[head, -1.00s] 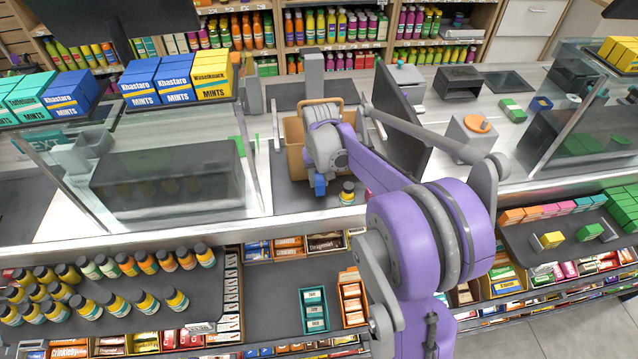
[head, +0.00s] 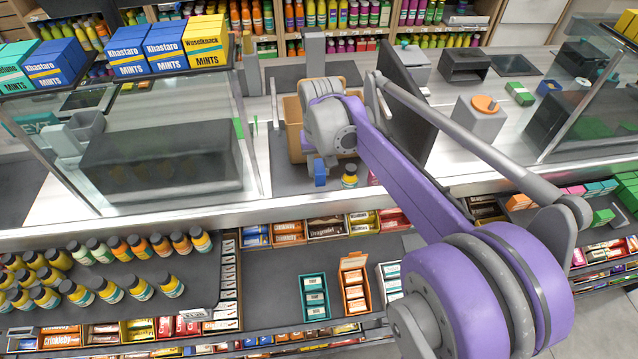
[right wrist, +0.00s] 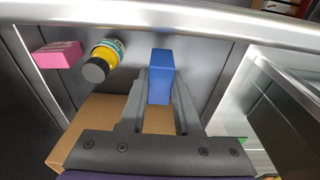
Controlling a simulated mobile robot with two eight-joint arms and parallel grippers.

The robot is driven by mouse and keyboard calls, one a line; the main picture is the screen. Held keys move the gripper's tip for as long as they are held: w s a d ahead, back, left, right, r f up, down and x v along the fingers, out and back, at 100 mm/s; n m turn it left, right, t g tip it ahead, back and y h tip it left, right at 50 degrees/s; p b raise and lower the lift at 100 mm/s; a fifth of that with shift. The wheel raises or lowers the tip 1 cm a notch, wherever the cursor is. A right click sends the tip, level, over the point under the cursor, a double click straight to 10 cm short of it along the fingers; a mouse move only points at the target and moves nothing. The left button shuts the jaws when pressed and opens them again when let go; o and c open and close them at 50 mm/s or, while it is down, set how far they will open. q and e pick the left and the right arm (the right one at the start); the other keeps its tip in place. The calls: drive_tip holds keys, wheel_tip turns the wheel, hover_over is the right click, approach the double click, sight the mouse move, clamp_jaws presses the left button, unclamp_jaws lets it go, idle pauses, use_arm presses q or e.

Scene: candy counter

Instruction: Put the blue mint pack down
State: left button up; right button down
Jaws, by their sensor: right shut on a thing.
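My right gripper (head: 320,165) is shut on the blue mint pack (head: 320,178), over the dark checkout surface behind the counter's front rim. In the right wrist view the blue pack (right wrist: 161,72) stands out between the two fingers of the gripper (right wrist: 160,92). I cannot tell whether the pack touches the surface. A yellow bottle with a dark cap (head: 350,176) stands just right of the pack. My left gripper is not in view.
A tan box (head: 292,112) stands close behind the gripper. In the right wrist view a pink pack (right wrist: 57,55) lies past the bottle (right wrist: 104,60). A metal rim (right wrist: 200,20) bounds the surface. A dark monitor (head: 410,130) stands to the right.

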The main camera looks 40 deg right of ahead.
sight(319, 182)
drive_tip(key=shift+f, duration=2.45)
drive_tip(key=shift+f, duration=0.1)
drive_tip(key=c, duration=1.1)
unclamp_jaws()
drive_tip(key=shift+f+b, duration=0.15)
drive_tip(key=shift+b, duration=0.15)
drive_tip(key=o, duration=0.5)
